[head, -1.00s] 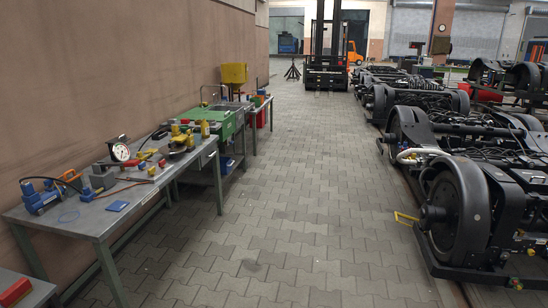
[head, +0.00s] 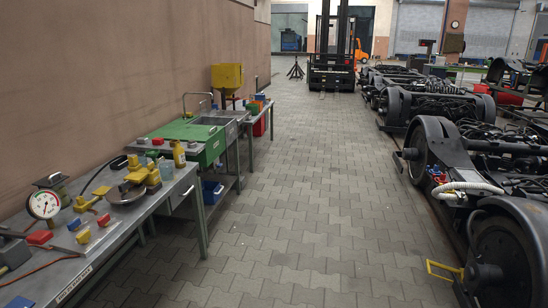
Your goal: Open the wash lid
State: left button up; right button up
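A green panel (head: 192,131), which looks like the wash lid, lies flat on top of a bench unit along the left wall, past the near workbench. A green front (head: 217,146) shows below its right edge. A metal sink basin (head: 213,121) with a curved tap (head: 198,95) is just behind it. I cannot make out a handle on the panel. Neither of my grippers is in view.
The near workbench (head: 165,204) carries a dial gauge (head: 43,205), yellow tools and small blocks. A blue bin (head: 212,191) sits on a low shelf. Bogies (head: 440,150) line the right side. The paved aisle (head: 300,190) between is clear; a forklift (head: 331,62) stands far ahead.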

aim_at(200, 132)
jog(key=i, duration=3.9)
